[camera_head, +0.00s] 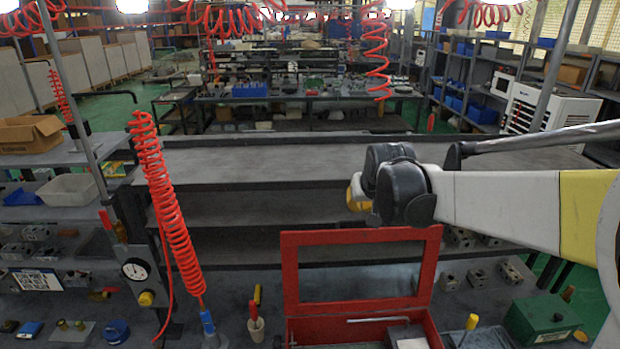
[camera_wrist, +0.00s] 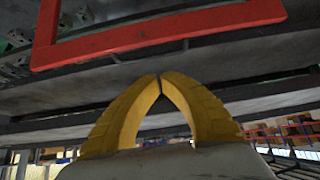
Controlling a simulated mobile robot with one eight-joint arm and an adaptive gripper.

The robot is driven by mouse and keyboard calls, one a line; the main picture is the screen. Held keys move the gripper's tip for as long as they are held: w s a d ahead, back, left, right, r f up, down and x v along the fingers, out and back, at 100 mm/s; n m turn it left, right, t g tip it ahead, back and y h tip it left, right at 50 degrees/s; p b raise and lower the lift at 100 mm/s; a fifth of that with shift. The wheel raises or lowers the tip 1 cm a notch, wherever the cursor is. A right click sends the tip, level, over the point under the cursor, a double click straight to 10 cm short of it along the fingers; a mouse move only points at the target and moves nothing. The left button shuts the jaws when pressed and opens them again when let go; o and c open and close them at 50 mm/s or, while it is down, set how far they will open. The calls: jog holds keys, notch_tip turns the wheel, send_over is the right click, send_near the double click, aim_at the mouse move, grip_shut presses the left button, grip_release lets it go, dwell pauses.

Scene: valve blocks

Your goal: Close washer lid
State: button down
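The washer is a red box (camera_head: 434,331) at the bottom of the head view. Its lid, a red frame around a clear or dark window (camera_head: 290,265), stands raised and nearly upright. A red bar of the lid also shows across the top of the wrist view (camera_wrist: 160,33). My gripper (camera_head: 356,194) is behind and above the lid's top edge, apart from it. In the wrist view its two yellow fingers (camera_wrist: 160,77) meet at the tips with nothing visible between them. The washer's inside is partly visible, with a light rod and a pale block.
A grey bench with shelves (camera_head: 270,158) lies behind the lid. A red coiled hose (camera_head: 170,215) hangs at left. A green box (camera_head: 543,318) and several metal blocks stand right of the washer.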

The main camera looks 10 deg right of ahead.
jog(key=w, duration=0.2)
jog(key=w+d+p, duration=0.1)
jog(key=w, duration=0.1)
jog(key=shift+r, duration=0.3)
notch_tip(320, 180, down, 8)
jog(key=w, duration=0.2)
jog(key=shift+d, duration=0.2)
jog(key=shift+s+r, duration=0.15)
